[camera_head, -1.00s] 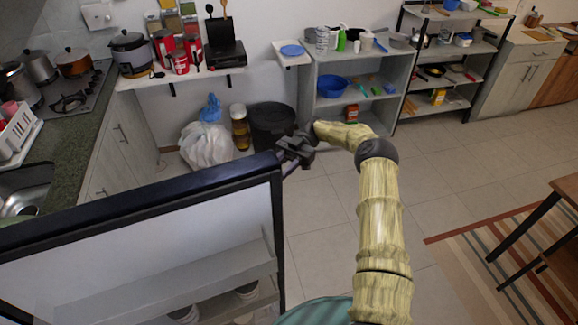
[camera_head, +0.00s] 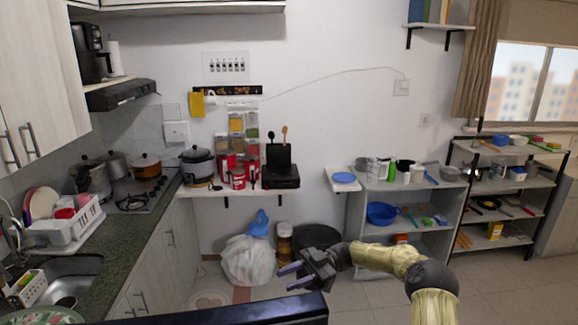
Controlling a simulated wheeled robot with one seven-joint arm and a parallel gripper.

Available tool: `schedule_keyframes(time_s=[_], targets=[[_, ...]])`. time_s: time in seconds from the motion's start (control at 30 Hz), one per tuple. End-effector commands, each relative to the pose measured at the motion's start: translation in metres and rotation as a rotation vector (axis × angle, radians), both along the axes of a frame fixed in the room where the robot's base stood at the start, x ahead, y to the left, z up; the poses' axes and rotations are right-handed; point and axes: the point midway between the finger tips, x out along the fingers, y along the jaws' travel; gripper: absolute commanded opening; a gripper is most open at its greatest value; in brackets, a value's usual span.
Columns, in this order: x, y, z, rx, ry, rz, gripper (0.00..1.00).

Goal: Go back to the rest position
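My gripper (camera_head: 290,276) is in the lower middle of the head view, at the end of my yellowish arm. Its two fingers point to the left and stand apart with a gap between them. I see nothing between them. It appears in front of the black bin and to the right of the white bag. The spice dispensers (camera_head: 237,123) hang on the back wall above the shelf, well above my gripper in the picture.
A dark-edged panel (camera_head: 220,315) crosses the bottom, just below my gripper. A white bag (camera_head: 248,262), a jar (camera_head: 285,243) and a black bin (camera_head: 318,238) stand on the floor. A grey shelf unit (camera_head: 358,240) is at right. Tiled floor (camera_head: 495,290) at lower right is clear.

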Motion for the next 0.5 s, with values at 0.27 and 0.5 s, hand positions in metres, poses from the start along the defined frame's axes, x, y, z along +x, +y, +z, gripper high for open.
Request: schedule_keyframes(time_s=[0.27,0.5], targets=[[0.033,0.073,0.068,-0.02,-0.019,-0.405,0.35],[0.062,0.084,0.091,-0.166,-0.011,-0.801,0.35]])
